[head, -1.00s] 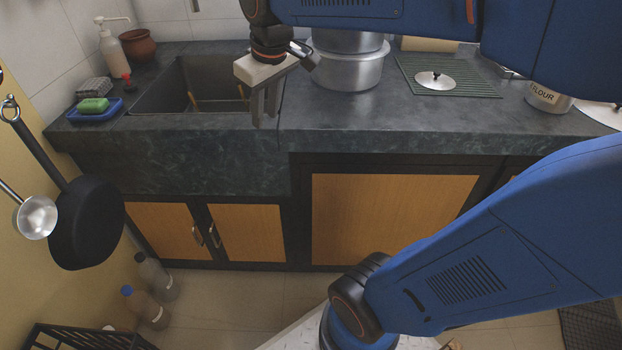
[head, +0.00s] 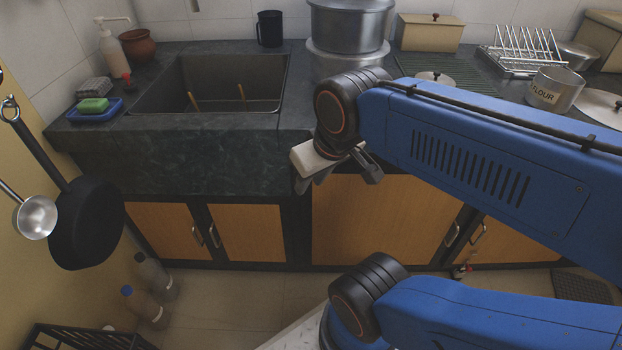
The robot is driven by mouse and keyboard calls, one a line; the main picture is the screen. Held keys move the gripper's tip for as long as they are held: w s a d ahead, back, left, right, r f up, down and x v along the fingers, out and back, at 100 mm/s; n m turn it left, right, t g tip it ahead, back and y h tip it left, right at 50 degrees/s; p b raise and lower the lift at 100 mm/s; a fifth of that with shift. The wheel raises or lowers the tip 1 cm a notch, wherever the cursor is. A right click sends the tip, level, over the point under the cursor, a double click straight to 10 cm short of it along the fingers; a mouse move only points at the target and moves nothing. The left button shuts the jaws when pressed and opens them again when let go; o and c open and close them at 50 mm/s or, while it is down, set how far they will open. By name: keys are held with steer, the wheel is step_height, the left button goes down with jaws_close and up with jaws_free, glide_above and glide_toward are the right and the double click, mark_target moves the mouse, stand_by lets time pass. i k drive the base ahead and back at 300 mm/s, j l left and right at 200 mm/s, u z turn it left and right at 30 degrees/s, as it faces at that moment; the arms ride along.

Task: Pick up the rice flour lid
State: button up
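A small round steel lid (head: 432,76) with a dark knob lies on the green ribbed mat (head: 475,74) on the counter. My arm hides its lower part. A steel canister (head: 556,90) stands to the right, with lettering ending in "FLOUR"; the rest of its label is turned out of sight. I cannot read which lid belongs to it. My gripper (head: 311,183) hangs in front of the counter's front edge, left of and well apart from the lid. Its two fingers point down with a gap between them, and nothing shows between them.
A larger lid or plate (head: 600,104) lies at the right edge. Stacked steel pots (head: 348,30) stand behind my gripper. A dish rack (head: 522,48), a tan box (head: 430,32) and a black mug (head: 269,28) stand at the back. The sink (head: 160,92) is at left.

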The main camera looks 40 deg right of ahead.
mark_target(436, 77)
steer(key=z, duration=2.25)
